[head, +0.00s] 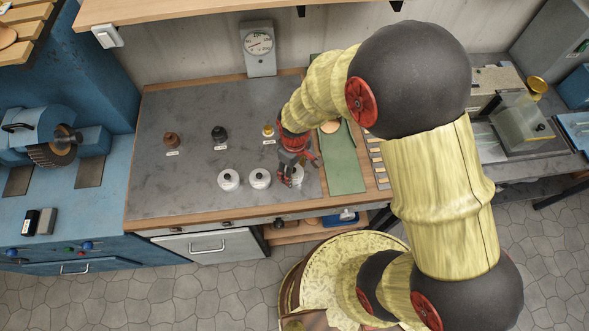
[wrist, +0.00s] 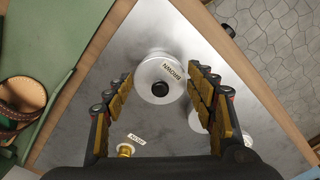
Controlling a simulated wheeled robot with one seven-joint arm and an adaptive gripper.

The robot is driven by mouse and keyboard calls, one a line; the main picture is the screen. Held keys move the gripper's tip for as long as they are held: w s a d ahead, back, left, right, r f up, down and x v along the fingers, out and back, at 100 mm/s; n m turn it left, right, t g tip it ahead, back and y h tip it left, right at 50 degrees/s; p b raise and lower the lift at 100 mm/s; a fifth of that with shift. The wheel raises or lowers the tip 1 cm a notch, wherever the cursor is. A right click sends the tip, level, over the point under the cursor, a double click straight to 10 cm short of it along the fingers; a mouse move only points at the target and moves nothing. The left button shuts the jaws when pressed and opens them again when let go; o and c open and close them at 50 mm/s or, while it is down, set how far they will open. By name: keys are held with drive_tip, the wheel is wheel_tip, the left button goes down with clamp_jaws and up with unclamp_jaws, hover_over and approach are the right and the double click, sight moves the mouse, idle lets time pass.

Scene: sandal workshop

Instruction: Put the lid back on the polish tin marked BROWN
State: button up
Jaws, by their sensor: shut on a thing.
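My gripper (head: 292,172) points down at the right end of the row of white tins on the grey worktop. In the wrist view its fingers (wrist: 160,88) stand either side of a white round lid with a black knob (wrist: 163,89), and the gripper is shut on it. The word BROWN shows beside the knob. A white round rim, seemingly the tin (wrist: 150,56), shows just past the lid. I cannot tell whether lid and tin touch. In the head view my gripper hides most of this tin (head: 299,172).
Two other white tins (head: 228,180) (head: 260,178) stand to the left. Behind them are small labelled bottles, brown (head: 172,140), black (head: 219,133) and yellow (head: 268,130). A green mat (head: 345,170) lies to the right. The worktop's left part is clear.

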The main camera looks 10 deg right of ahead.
idle(0.4)
drive_tip(key=o, duration=1)
drive_tip(key=shift+o, duration=1.3)
drive_tip(key=shift+o, duration=1.1)
drive_tip(key=shift+r+p, duration=2.55)
drive_tip(key=shift+r, duration=0.95)
drive_tip(key=shift+c, duration=0.8)
